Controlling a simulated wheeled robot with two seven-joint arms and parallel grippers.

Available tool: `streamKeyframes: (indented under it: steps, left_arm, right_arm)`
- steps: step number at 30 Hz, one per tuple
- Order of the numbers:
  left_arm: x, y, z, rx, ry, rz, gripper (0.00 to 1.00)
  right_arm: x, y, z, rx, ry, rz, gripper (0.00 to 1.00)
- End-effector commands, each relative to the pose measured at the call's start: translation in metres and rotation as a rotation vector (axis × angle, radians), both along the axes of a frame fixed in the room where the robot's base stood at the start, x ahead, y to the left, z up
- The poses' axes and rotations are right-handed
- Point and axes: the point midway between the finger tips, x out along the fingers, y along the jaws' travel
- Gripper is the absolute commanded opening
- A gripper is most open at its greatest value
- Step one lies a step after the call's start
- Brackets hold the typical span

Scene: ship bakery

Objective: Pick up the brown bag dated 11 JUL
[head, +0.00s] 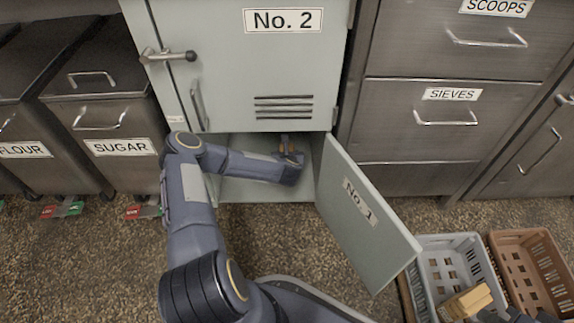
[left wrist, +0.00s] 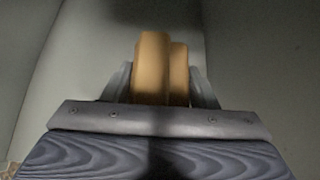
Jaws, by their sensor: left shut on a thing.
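My left arm reaches into the open lower compartment No. 1. Its gripper (left wrist: 160,85) is shut on a brown bag (left wrist: 152,68). A second brown shape (left wrist: 179,74) shows right beside it between the fingers; I cannot tell whether it is part of the same bag. In the head view only a small bit of the brown bag (head: 284,142) shows past my left gripper (head: 291,156). No date can be read on it. My right gripper (head: 522,315) shows only in part at the bottom right edge, by the crates; its fingers are too cut off to judge.
The door marked No. 1 (head: 365,215) stands open to the right of my left arm. The door No. 2 (head: 240,60) above is closed.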

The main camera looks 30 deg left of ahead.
Motion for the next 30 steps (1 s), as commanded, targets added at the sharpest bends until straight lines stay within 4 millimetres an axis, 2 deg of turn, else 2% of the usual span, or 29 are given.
streamKeyframes:
  steps: [1, 6, 20, 30]
  left_arm:
    - [0.0, 0.0, 0.0, -0.001, 0.001, 0.0, 0.19]
    - [0.0, 0.0, 0.0, -0.001, 0.001, 0.0, 0.0]
    - [0.001, 0.0, 0.005, 0.001, -0.003, -0.001, 0.0]
    - [0.001, 0.0, 0.04, 0.002, -0.004, -0.001, 0.0]
  right_arm:
    - [0.0, 0.0, 0.0, 0.0, 0.0, 0.0, 0.0]
    - [0.0, 0.0, 0.0, 0.0, 0.0, 0.0, 0.0]
    - [0.0, 0.0, 0.003, 0.0, 0.0, 0.0, 0.0]
    - [0.0, 0.0, 0.027, 0.0, 0.0, 0.0, 0.0]
